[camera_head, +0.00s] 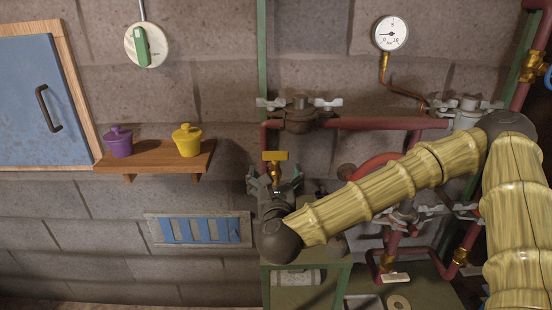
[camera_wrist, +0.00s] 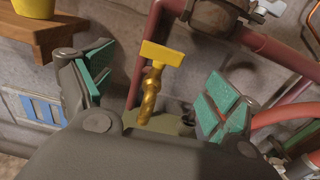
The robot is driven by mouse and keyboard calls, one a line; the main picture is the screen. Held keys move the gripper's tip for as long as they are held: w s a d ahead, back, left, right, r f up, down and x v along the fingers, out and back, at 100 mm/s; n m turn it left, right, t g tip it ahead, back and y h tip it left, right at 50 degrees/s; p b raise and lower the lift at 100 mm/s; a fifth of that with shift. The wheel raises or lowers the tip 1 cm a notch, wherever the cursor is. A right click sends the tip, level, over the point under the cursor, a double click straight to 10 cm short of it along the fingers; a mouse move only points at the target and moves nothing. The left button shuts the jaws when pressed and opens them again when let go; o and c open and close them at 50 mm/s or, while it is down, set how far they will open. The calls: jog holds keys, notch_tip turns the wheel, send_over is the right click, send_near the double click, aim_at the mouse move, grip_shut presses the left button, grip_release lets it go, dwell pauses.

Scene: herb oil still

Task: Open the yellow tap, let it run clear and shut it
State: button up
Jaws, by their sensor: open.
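The yellow tap has a flat yellow handle (camera_head: 275,156) on a brass body (camera_head: 275,174), in front of the stone wall at the centre of the head view. In the wrist view the handle (camera_wrist: 162,53) is at upper centre, and the brass body (camera_wrist: 150,95) runs down from it. My gripper (camera_head: 274,182) is open around the tap's line. Its green-padded fingers (camera_wrist: 158,85) stand to the left and right of the tap with clear gaps, apart from it. The tap's lower end is hidden behind my gripper. I cannot make out any flow.
Red pipes (camera_head: 385,123) with grey valves run right of the tap, under a pressure gauge (camera_head: 390,34). A green post (camera_head: 262,60) rises behind. A wooden shelf (camera_head: 153,158) at left holds a purple pot (camera_head: 118,143) and a yellow pot (camera_head: 187,141). The wall between shelf and post is clear.

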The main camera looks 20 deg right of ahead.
aim_at(276, 154)
jog(key=shift+m, duration=0.3)
jog(key=p+x, duration=0.1)
jog(key=x, duration=0.2)
jog(key=p+x, duration=0.1)
jog(key=x, duration=0.3)
jog(key=p+x, duration=0.1)
jog(key=x, duration=0.3)
jog(key=shift+s+d+r, duration=0.1)
jog(key=shift+d+r, duration=0.25)
jog(key=shift+r, duration=0.05)
jog(key=c, duration=1)
